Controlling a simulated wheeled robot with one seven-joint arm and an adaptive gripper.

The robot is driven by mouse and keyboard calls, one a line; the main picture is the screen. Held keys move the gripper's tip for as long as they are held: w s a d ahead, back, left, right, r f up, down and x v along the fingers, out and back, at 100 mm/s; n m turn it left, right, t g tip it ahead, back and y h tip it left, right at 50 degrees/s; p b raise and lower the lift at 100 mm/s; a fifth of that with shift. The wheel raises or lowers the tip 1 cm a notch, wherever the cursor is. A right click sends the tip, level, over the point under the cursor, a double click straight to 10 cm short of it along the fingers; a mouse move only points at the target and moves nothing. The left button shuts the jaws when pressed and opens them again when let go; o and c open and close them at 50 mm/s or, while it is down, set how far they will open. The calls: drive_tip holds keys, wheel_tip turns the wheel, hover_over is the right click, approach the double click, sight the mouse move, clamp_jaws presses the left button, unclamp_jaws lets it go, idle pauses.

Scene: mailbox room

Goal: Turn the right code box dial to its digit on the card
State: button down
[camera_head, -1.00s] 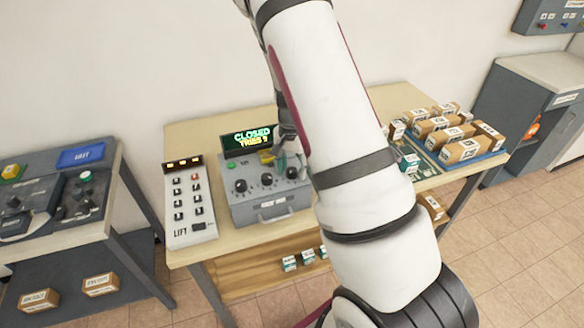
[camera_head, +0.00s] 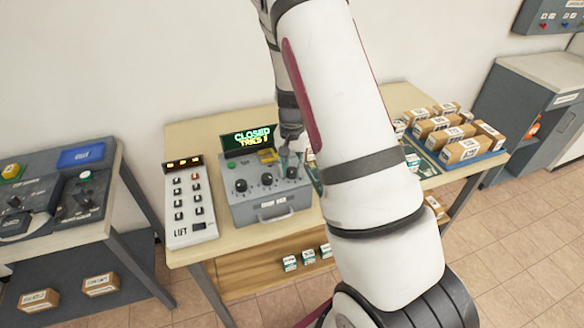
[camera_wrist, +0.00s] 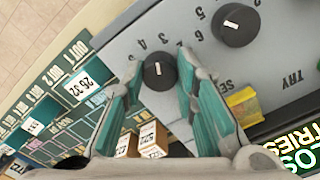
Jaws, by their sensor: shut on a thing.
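The grey code box (camera_head: 250,211) stands on the wooden table with a row of black dials on its sloped face. Its right dial (camera_wrist: 158,72) sits between the fingers of my gripper (camera_wrist: 160,82), which is shut on it. The dial's white mark points roughly up in the wrist view; digits ring it, partly hidden by the fingers. The middle dial (camera_wrist: 236,24) is apart from the fingers and also shows in the head view (camera_head: 267,180). The left dial (camera_head: 241,186) is clear. I cannot make out a code card.
A lit display (camera_head: 249,138) behind the box reads CLOSED and a tries count. A yellow block (camera_wrist: 243,105) is close beside the fingers. The lift panel (camera_head: 190,205) stands left of the box. Brown parcels (camera_head: 460,150) lie on a blue tray at right.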

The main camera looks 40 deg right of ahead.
sight(292, 170)
drive_tip(key=n, duration=0.4)
drive_tip(key=shift+n, duration=0.3)
idle(0.3)
drive_tip(key=c, duration=1.3)
unclamp_jaws()
wheel_tip(292, 170, up, 12)
